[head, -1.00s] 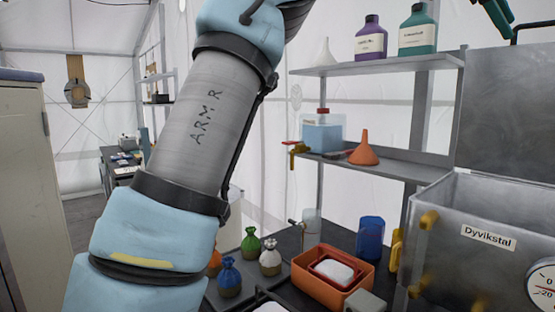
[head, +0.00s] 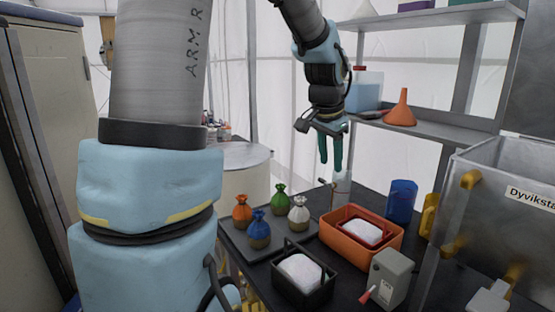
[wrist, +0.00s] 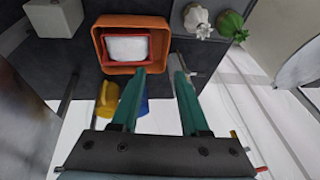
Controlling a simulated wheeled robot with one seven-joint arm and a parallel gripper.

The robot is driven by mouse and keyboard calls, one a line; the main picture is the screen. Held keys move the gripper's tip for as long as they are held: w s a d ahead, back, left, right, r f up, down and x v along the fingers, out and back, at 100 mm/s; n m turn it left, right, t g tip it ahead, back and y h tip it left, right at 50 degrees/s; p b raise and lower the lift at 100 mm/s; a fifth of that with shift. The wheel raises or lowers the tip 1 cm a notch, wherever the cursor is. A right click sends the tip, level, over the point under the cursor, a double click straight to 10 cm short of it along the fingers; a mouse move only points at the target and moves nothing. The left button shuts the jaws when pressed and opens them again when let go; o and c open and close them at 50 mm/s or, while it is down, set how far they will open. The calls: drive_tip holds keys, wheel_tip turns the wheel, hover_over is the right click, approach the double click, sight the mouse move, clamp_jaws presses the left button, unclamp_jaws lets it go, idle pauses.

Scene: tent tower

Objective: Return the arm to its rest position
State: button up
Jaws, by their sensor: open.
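My gripper (head: 331,150) hangs from my arm above the far part of the dark table (head: 316,191) in the head view. Its two green fingers point down, apart and with nothing between them. In the wrist view my gripper (wrist: 158,82) is also open and empty. The orange tub (head: 330,222) stands below and to the right of it in the head view, with a red tray and a white block inside.
Several tied sacks, one of them green (head: 280,199), stand on a grey tray at the left. A black basket (head: 302,293), a grey box (head: 389,275), a blue cup (head: 401,201) and a metal tank (head: 505,195) are close by. A shelf (head: 440,131) with an orange funnel (head: 400,108) is behind.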

drive_tip(key=s+a+f+n+g, duration=0.1)
drive_tip(key=s+a+f+n, duration=0.4)
drive_tip(key=a, duration=0.4)
drive_tip(key=s+a+f+n+g+y, duration=0.1)
drive_tip(key=s+a+f+n, duration=0.3)
drive_tip(key=s+a+f, duration=0.2)
drive_tip(key=s+a, duration=0.2)
drive_tip(key=a, duration=0.2)
drive_tip(key=shift+a+f+n+y, duration=0.3)
drive_tip(key=shift+f+n, duration=0.05)
drive_tip(key=shift+n, duration=0.05)
